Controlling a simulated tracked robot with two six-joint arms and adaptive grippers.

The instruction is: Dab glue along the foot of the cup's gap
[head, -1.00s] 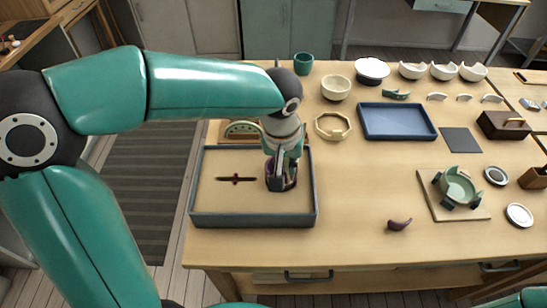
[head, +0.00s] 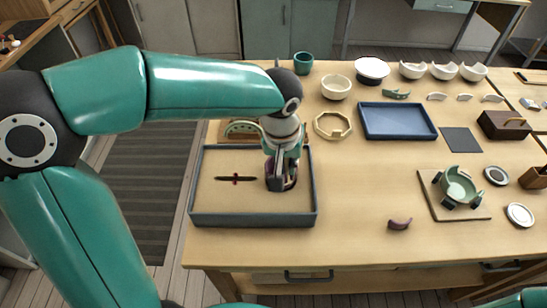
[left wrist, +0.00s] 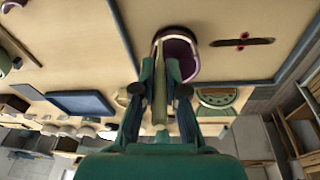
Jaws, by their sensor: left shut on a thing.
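My left gripper (head: 279,180) reaches down into the grey-rimmed tray (head: 253,220) and is shut on a pale stick (left wrist: 160,92). In the left wrist view the stick's far end lies over or in the mouth of a purple cup (left wrist: 187,57). The gripper largely hides this cup in the head view (head: 292,178). I cannot tell whether the stick touches its wall. A small curved purple piece (head: 399,224) lies on the table. A green cup with a broken rim (head: 459,187) sits in a holder on a board. My right gripper is not in view.
A dark slim tool with a red middle (head: 236,178) lies in the tray, left of the cup. A blue tray (head: 398,134), an octagonal ring (head: 332,125) and several pale bowls stand farther back. The table's front middle is mostly clear.

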